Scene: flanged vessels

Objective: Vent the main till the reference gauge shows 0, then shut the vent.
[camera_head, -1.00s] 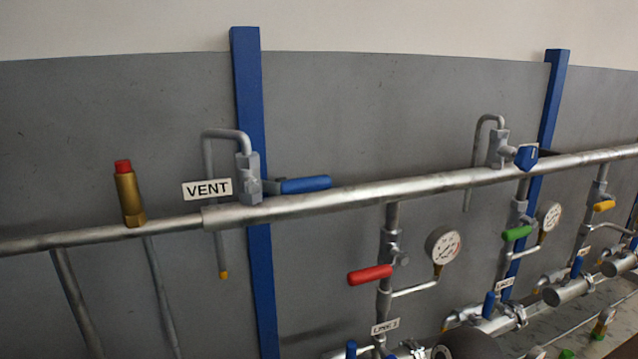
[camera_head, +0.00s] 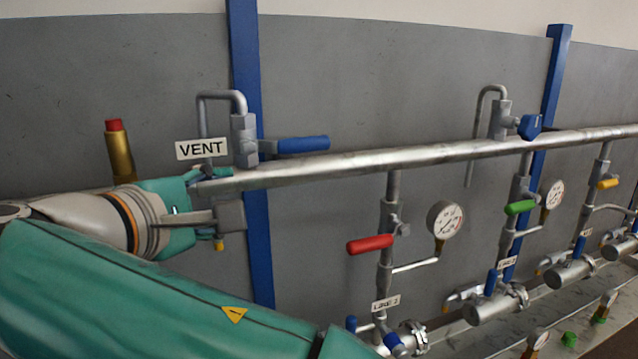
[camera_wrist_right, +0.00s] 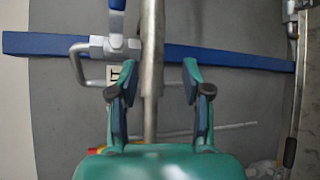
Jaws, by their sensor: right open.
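The vent valve (camera_head: 243,140) stands on the main pipe (camera_head: 370,160) beside the VENT label (camera_head: 201,149). Its blue handle (camera_head: 302,145) points right, roughly along the pipe. My right gripper (camera_head: 226,195) is at the pipe just below and left of the valve. In the right wrist view it is open (camera_wrist_right: 150,80), with one finger on each side of the pipe (camera_wrist_right: 151,60) and nothing clamped. The vent handle (camera_wrist_right: 117,20) is at the top there, ahead of the fingers. Gauges (camera_head: 445,219) and (camera_head: 555,195) are on the branches; their readings are too small to tell, and I cannot tell which is the reference.
A brass fitting with a red cap (camera_head: 119,150) stands left of the vent, behind my arm. A red handle (camera_head: 370,244), a green handle (camera_head: 520,207) and a yellow handle (camera_head: 608,184) sit on branches. A second valve with a blue handle (camera_head: 529,127) is farther right. A blue post (camera_head: 246,60) stands behind the vent.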

